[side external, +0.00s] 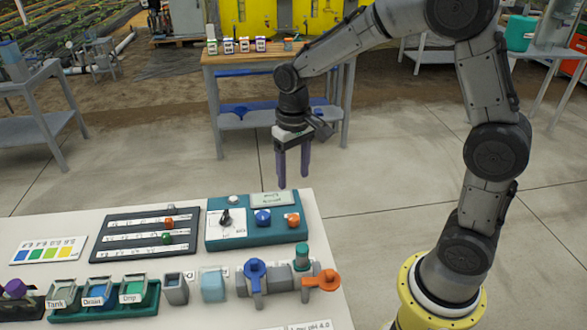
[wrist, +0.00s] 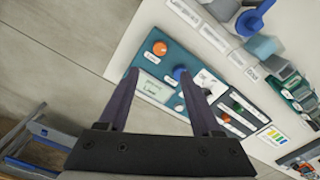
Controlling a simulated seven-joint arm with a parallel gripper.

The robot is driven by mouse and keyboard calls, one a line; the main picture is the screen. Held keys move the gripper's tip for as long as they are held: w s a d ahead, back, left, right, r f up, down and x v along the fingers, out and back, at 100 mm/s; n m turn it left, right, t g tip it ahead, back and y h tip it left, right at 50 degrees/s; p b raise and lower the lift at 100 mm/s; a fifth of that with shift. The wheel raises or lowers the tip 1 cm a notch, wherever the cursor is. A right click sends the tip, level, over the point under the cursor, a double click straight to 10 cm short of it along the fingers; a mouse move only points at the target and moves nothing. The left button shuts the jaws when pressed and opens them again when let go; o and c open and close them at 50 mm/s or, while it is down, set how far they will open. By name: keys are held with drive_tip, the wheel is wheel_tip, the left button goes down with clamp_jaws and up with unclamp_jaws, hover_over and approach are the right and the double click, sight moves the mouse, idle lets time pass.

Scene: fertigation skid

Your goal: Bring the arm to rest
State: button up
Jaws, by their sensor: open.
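My gripper (side external: 293,163) hangs from my arm with its two dark purple fingers pointing down, apart and empty. In the side view it appears above the teal control panel (side external: 213,242), near the far edge of the white table (side external: 150,203), touching nothing. In the wrist view my gripper (wrist: 160,88) has its fingers spread, with the panel's small display (wrist: 152,87), orange knob (wrist: 160,48) and blue knob (wrist: 180,73) seen beyond them.
A black slider board (side external: 120,238) with orange and green knobs lies left of the panel. Valves with a blue handle (side external: 255,268) and an orange handle (side external: 322,281) stand in front. Labelled teal bins (side external: 100,296) are at front left. A wooden-topped bench (side external: 270,57) stands behind over open floor.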

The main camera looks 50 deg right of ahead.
drive_tip(key=shift+r, duration=0.4)
drive_tip(key=s+r+t, duration=0.4)
drive_tip(key=s+r, duration=0.4)
drive_tip(key=r, duration=0.3)
drive_tip(key=s+f+n+t, duration=0.1)
drive_tip(key=s+f+n, duration=0.1)
drive_tip(key=s, duration=1)
drive_tip(key=shift+a+n+t, duration=0.25)
drive_tip(key=shift+n+t, duration=0.05)
drive_tip(key=shift+n, duration=0.2)
